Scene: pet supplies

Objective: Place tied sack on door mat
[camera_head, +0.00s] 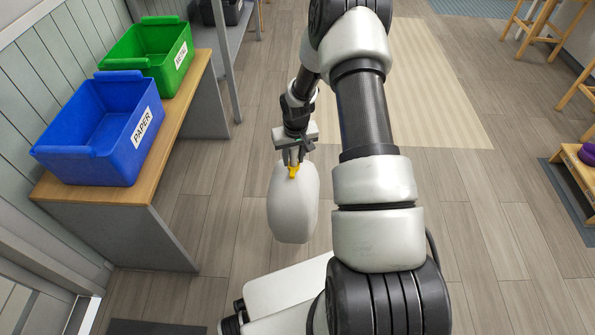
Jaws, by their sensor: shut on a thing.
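The tied sack (292,208) is pale grey-white and rounded, with a yellow tie at its top. My gripper (293,158) is shut on the tied top, and the sack hangs below it, seemingly above the wooden floor. A dark grey mat (155,327), possibly the door mat, shows only partly at the bottom left edge, near a door or window frame. Another dark mat (566,192) lies at the right, partly under a small wooden stand. I cannot tell for sure which is the door mat.
A wooden-topped bench (160,165) at the left holds a blue PAPER bin (95,135) and a green bin (150,55). A beige striped rug (430,100) lies behind my arm. A wooden stand (578,170) is at the right. Floor left of the sack is clear.

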